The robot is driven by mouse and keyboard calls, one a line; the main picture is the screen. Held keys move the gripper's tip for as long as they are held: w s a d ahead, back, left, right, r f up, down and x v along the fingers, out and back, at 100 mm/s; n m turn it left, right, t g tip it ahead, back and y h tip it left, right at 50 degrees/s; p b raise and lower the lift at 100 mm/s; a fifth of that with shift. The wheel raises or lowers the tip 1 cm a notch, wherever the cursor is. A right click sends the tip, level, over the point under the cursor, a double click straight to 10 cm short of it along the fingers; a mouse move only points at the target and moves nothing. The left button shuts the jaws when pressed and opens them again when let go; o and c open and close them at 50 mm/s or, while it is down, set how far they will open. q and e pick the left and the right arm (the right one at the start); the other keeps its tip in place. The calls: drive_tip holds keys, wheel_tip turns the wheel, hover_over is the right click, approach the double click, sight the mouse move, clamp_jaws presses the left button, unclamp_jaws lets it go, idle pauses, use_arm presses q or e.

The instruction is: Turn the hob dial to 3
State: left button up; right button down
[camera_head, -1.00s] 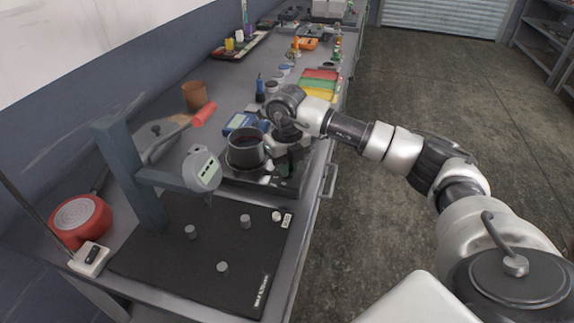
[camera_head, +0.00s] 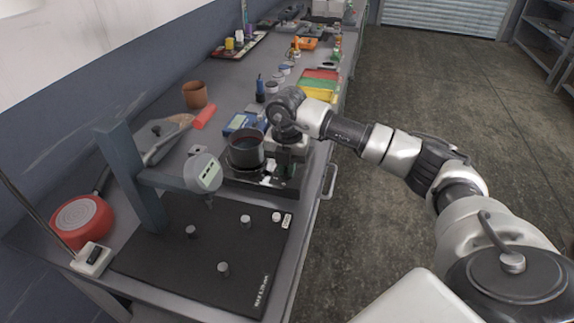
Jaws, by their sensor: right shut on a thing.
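The hob (camera_head: 238,180) is a low dark unit on the bench, with a dark pot (camera_head: 246,150) standing on it. My right gripper (camera_head: 285,174) points down at the hob's right part, beside the pot. It is shut on the hob dial, which its fingers and wrist mostly hide. The dial's number marks are too small and covered to read. My left gripper is not in view.
A dial gauge (camera_head: 203,172) on a grey stand (camera_head: 130,175) rises over a black mat (camera_head: 180,255) with small pegs, in front of the hob. A blue device (camera_head: 238,124) sits behind the pot.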

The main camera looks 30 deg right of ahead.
drive_tip(key=shift+m, duration=0.3)
drive_tip(key=c, duration=1.2)
unclamp_jaws()
drive_tip(key=shift+r, duration=0.1)
wheel_tip(320, 180, up, 11)
drive_tip(key=shift+f+b, duration=0.15)
drive_tip(key=shift+b, duration=0.45)
